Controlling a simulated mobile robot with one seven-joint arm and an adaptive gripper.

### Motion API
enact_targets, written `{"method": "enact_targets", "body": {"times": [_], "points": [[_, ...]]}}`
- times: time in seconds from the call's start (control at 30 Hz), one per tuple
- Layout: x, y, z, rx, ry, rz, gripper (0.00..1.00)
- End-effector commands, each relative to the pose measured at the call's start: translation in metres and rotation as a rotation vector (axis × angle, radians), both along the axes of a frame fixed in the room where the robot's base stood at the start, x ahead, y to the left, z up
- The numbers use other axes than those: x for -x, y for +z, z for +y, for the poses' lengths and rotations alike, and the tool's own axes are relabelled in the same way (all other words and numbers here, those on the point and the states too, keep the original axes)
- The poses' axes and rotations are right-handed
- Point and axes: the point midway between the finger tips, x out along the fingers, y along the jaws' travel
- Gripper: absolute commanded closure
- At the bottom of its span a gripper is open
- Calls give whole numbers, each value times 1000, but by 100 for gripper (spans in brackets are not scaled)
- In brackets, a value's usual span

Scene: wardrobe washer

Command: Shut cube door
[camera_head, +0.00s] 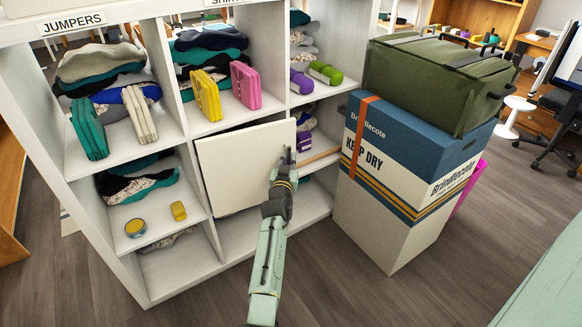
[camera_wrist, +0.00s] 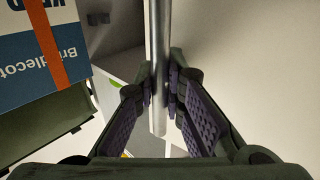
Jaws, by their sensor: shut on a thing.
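The cube door (camera_head: 243,165) is a plain off-white panel in the middle cube of the white shelving unit. It stands ajar, with a dark gap along its top edge. The door face also fills the right of the wrist view (camera_wrist: 255,65). My gripper (camera_head: 290,156) is at the door's right edge. In the wrist view, my gripper (camera_wrist: 160,88) is shut on a round metal bar handle (camera_wrist: 158,45), with one purple padded finger on each side. The cube's inside is mostly hidden behind the door.
The floor in front is clear.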

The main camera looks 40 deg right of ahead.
Motion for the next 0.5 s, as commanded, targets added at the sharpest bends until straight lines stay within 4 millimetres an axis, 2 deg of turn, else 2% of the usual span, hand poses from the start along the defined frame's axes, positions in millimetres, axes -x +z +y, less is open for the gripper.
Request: {"method": "enact_targets", "body": {"times": [0.5], "points": [[-31,-3,-7,-2,97,5,100]]}}
